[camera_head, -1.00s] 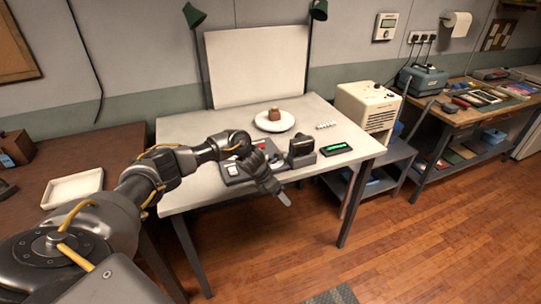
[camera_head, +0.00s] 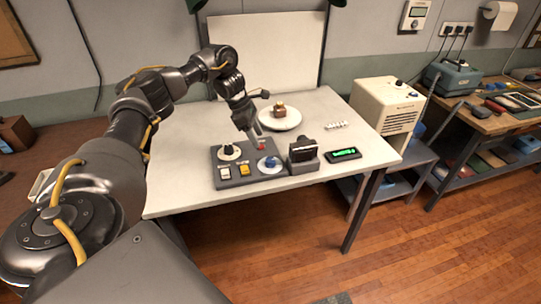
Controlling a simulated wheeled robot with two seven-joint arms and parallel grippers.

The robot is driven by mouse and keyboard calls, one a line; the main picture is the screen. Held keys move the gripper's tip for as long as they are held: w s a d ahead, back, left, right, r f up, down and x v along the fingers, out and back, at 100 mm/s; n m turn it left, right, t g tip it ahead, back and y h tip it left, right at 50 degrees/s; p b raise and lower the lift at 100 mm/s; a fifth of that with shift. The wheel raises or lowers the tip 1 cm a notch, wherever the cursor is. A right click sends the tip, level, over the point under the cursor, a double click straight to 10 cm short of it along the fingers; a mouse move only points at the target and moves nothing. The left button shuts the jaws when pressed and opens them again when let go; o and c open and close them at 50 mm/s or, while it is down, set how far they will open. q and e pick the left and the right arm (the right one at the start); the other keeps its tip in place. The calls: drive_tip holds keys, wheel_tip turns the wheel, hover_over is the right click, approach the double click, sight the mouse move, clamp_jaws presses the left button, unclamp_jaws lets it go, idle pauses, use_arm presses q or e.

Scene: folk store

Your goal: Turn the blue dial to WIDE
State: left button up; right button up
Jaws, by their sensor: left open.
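The blue dial (camera_head: 270,162) sits on a white round plate at the right of the grey control panel (camera_head: 233,184) on the white table. Its labels are too small to read. The panel also has a black dial (camera_head: 231,151), a red button (camera_head: 261,145), a white switch (camera_head: 225,173) and a yellow switch (camera_head: 244,170). My left gripper (camera_head: 255,140) is open and points down above the back of the panel, just behind the blue dial and apart from it. It partly hides the panel's back edge. My right gripper is not in view.
A black camera (camera_head: 303,150) on a grey base stands right of the panel, with a green-lit display (camera_head: 344,154) beside it. A plate (camera_head: 279,118) with a brown block stands behind. The table's front left is clear.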

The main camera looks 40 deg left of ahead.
sight(269, 160)
use_arm(q)
drive_tip(key=p+x, duration=0.1)
drive_tip(key=x, duration=0.7)
drive_tip(key=shift+w+d+f+p, duration=0.15)
drive_tip(key=shift+d+f+p, duration=0.05)
drive_tip(key=shift+f+p, duration=0.1)
drive_tip(key=shift+d+f, duration=0.2)
drive_tip(key=shift+f, duration=0.4)
drive_tip(key=shift+w+d+f, duration=0.1)
drive_tip(key=shift+f, duration=0.15)
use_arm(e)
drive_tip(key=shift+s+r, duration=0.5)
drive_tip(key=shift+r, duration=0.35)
use_arm(q)
drive_tip(key=c, duration=1)
